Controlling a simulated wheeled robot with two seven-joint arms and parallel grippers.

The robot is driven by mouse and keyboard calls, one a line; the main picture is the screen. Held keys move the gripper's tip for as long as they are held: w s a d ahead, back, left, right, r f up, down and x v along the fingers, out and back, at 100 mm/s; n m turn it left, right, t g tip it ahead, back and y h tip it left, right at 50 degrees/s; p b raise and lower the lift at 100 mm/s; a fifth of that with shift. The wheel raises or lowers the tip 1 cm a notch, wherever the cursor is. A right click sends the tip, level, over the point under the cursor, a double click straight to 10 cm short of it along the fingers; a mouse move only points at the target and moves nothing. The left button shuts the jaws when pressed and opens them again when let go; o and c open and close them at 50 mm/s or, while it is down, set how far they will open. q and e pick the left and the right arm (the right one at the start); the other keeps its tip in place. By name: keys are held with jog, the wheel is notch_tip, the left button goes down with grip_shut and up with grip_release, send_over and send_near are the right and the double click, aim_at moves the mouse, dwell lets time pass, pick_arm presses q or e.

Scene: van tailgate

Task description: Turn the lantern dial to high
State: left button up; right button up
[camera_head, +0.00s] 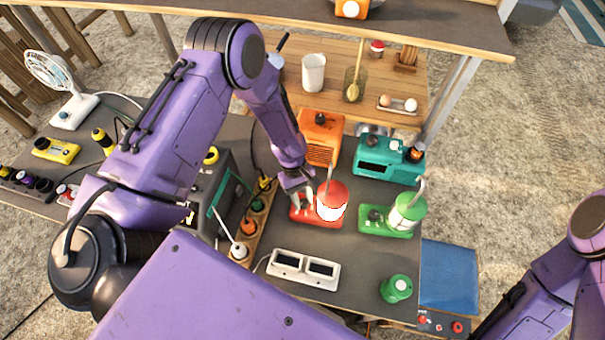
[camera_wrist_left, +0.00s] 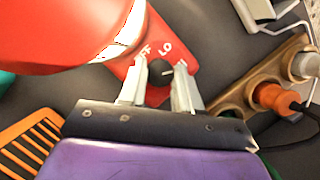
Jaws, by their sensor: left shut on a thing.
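The red lantern (camera_head: 332,200) stands on its red base on the dark table, with a wire handle above it. It also shows at the upper left of the left wrist view (camera_wrist_left: 60,35). Its black dial (camera_wrist_left: 160,72) sits on the base plate, where "LO" and part of "OFF" can be read; other marking is hidden by a finger. My left gripper (camera_head: 298,200) is at the base. In the wrist view its fingers (camera_wrist_left: 158,88) are on either side of the dial, shut on it. A short white mark on the dial points right. My right gripper is outside the view.
A green lantern (camera_head: 407,212) stands to the right, with an orange heater (camera_head: 320,138) and a teal radio-like box (camera_head: 387,160) behind. A white twin-panel device (camera_head: 303,269) lies in front.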

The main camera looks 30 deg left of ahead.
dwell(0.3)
pick_arm(q)
jog(key=o, duration=1)
jog(key=shift+o, duration=0.2)
jog(key=b+v, duration=0.2)
jog(key=v, duration=0.8)
jog(key=shift+r, duration=0.2)
jog(key=shift+w, duration=0.15)
